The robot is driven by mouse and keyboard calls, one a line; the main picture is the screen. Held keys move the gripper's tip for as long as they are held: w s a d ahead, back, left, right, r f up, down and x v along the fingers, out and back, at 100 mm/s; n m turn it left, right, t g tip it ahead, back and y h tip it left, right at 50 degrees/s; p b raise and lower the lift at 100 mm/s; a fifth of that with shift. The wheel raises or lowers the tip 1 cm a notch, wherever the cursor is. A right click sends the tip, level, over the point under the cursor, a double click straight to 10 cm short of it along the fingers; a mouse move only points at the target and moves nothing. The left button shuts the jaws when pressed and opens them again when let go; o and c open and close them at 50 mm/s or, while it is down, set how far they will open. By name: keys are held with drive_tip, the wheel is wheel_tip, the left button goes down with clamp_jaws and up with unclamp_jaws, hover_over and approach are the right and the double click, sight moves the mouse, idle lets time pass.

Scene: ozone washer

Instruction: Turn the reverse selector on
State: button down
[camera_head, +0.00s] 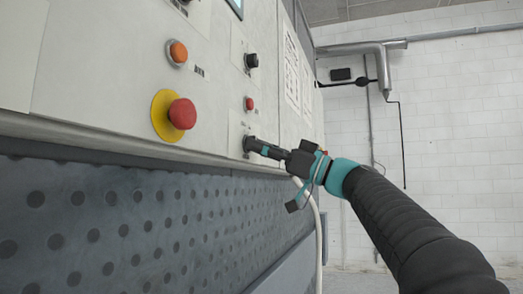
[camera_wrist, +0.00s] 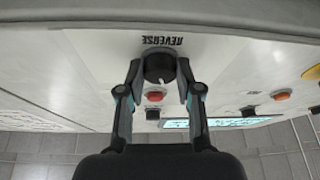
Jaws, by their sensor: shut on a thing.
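The reverse selector (camera_wrist: 158,66) is a round black knob on the pale panel, under an upside-down REVERSE label (camera_wrist: 162,41) in the wrist view. A thin light mark shows on its face, pointing toward the lower right there. My gripper (camera_wrist: 160,80) has one finger on each side of the knob and is shut on it. In the head view, my gripper (camera_head: 256,148) reaches the panel's lower part from the right, and its fingers hide much of the selector (camera_head: 247,145).
A red emergency button (camera_head: 182,113) on a yellow disc sticks out to the left. An orange button (camera_head: 178,52), a small red button (camera_head: 249,104) and another black knob (camera_head: 251,60) sit higher. A pale hose (camera_head: 317,225) hangs below my wrist.

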drive_tip(key=shift+s+a+m+t+h+b, duration=0.1)
drive_tip(key=shift+m+t+h+b, duration=0.55)
drive_tip(key=shift+m, duration=1.1)
drive_tip(key=shift+s+d+m+t+h+b, duration=0.1)
drive_tip(key=shift+m+t+h+b, duration=0.1)
drive_tip(key=shift+m+t, duration=1.2)
drive_tip(key=shift+s+a+m+t+h+b, duration=0.1)
drive_tip(key=shift+m+t+h+b, duration=0.3)
drive_tip(key=shift+m, duration=1.75)
drive_tip(key=c, duration=0.8)
unclamp_jaws()
drive_tip(key=shift+o, duration=0.2)
drive_tip(key=v, duration=1.2)
